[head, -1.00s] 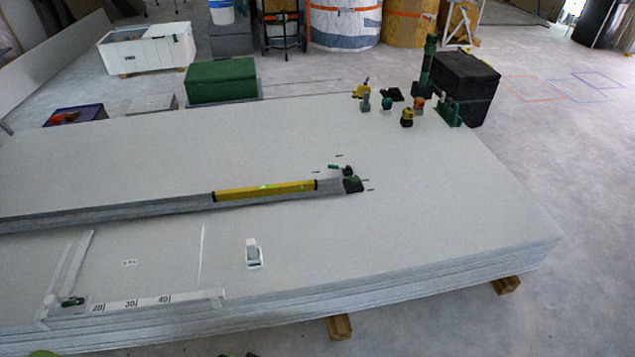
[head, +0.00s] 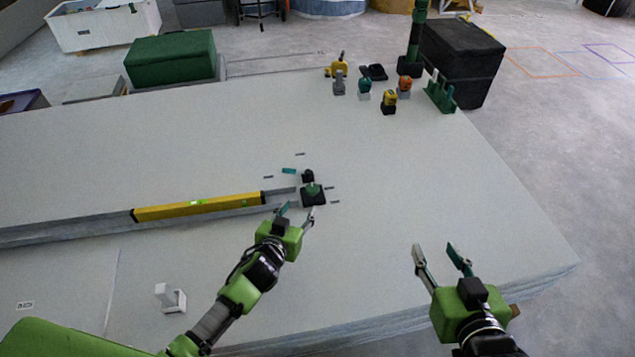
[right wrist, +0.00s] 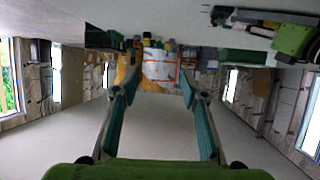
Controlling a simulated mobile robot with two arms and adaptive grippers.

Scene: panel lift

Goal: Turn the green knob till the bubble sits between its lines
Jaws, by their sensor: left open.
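The green knob (head: 312,188) sits on a small black block at the right end of a grey rail on the white panel stack. The yellow spirit level (head: 198,207) lies along the rail to the left of the knob. Its green vial (head: 196,203) shows near its middle, but the bubble is too small to make out. My left gripper (head: 297,212) is open, with its fingertips just in front of the knob; I cannot tell whether they touch it. My right gripper (head: 443,252) is open and empty over the right part of the panel, and its fingers show in the right wrist view (right wrist: 160,95).
A small white block (head: 170,297) stands on the panel at the front left. Several small tools and a green stand (head: 439,94) are at the panel's back right, near a black box (head: 462,62). A green box (head: 171,60) is behind the panel. The panel's right part is clear.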

